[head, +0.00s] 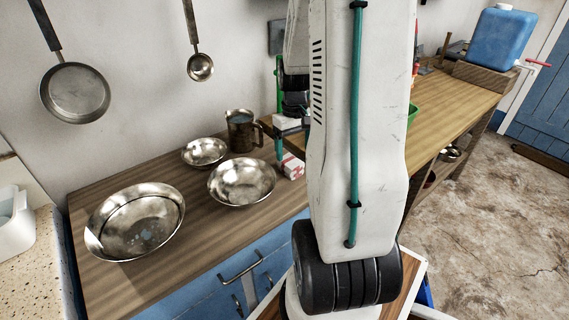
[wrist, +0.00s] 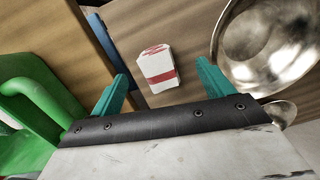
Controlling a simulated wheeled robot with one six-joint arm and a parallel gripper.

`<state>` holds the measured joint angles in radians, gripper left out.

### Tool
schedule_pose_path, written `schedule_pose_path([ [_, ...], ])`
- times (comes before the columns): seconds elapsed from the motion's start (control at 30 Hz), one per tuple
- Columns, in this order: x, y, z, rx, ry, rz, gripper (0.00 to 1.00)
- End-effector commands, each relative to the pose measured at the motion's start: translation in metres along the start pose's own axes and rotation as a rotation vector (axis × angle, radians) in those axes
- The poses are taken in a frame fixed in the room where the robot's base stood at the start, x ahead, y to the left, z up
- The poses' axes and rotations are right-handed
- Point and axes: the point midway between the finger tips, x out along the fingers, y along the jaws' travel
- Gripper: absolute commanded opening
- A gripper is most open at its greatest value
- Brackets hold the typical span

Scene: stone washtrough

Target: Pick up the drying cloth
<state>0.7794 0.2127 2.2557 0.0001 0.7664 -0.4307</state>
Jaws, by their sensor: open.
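The drying cloth (wrist: 157,68), a small folded white bundle with a red stripe, lies on the wooden counter. In the head view the cloth (head: 292,167) is beside the right side of a metal bowl, partly hidden by my arm. My gripper (wrist: 162,76) is open, with its two teal fingers spread apart. In the wrist view the cloth shows between and just beyond the fingertips, with nothing gripped. In the head view the gripper is mostly hidden behind my arm, above the cloth.
A metal bowl (head: 242,182) stands close left of the cloth. A green object (wrist: 30,105) is near the gripper's left side in the wrist view.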

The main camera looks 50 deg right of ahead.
Motion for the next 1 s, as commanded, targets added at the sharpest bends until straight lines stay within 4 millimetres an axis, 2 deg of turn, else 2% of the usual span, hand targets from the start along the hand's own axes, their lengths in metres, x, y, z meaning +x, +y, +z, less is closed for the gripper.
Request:
schedule_pose_path([
  [0.03,-0.004,0.006,-0.015,-0.049,0.048,0.023,0.8],
  [0.13,-0.004,0.008,-0.023,-0.104,0.084,0.044,0.8],
  [0.47,0.032,0.007,-0.024,-0.115,0.08,0.042,0.8],
  [0.7,0.066,0.006,-0.026,-0.114,0.08,0.042,0.8],
  [1.0,0.071,0.006,-0.027,-0.114,0.083,0.043,0.8],
])
